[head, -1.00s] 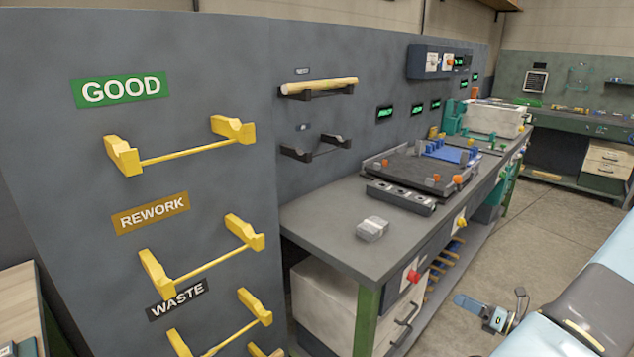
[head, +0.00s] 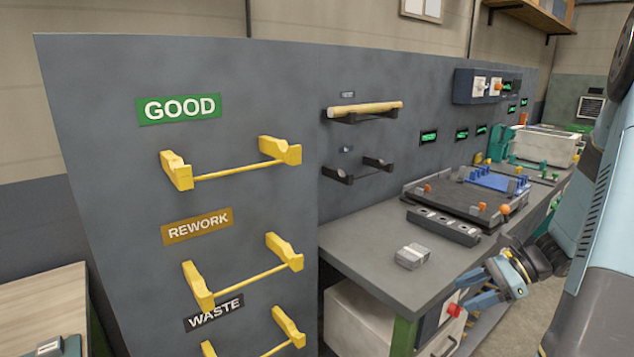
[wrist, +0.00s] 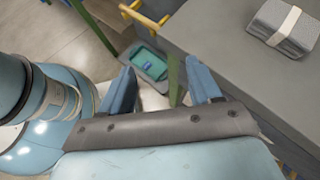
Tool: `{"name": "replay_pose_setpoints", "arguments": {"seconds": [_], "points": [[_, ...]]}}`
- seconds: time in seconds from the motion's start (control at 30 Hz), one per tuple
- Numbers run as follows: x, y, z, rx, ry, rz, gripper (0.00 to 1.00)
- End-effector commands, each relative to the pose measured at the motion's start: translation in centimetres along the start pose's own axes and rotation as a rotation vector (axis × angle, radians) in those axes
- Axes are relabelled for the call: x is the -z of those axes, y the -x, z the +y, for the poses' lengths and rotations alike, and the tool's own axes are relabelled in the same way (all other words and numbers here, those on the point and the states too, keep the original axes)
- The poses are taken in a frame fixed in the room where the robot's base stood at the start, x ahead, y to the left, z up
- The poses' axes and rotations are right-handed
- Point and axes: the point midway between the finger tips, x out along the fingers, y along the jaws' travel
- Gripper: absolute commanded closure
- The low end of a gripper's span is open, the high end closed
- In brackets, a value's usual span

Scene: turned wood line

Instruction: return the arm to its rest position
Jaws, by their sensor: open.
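My gripper (head: 472,290) is at the lower right of the head view, beside the front edge of the workbench. Its two blue fingers stand apart with nothing between them, as the wrist view (wrist: 160,90) shows. My arm rises along the right side of the head view and covers part of the bench's far end. In the wrist view, part of my own blue body shows at the left.
The grey workbench (head: 375,246) carries a grey strapped block (head: 412,256), also in the wrist view (wrist: 283,27), and a dark fixture (head: 455,200). A wooden rod (head: 365,109) lies on wall brackets. Yellow GOOD (head: 235,171) and REWORK (head: 245,281) racks look empty.

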Motion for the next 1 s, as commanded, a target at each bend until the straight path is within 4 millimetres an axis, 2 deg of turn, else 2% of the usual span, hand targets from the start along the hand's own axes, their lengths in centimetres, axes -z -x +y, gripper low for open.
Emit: {"name": "replay_pose_setpoints", "arguments": {"seconds": [0.03, 0.1, 0.4, 1.0], "points": [[-1.4, -0.1, 0.2, -0.026, 0.056, 0.039, 0.37], [-2.8, -0.2, 0.7, -0.061, 0.13, 0.087, 0.37], [-8.6, -0.2, 2.9, -0.197, 0.448, 0.29, 0.37], [-18.4, 1.5, 8.5, -0.398, 1.104, 0.664, 0.37]]}}
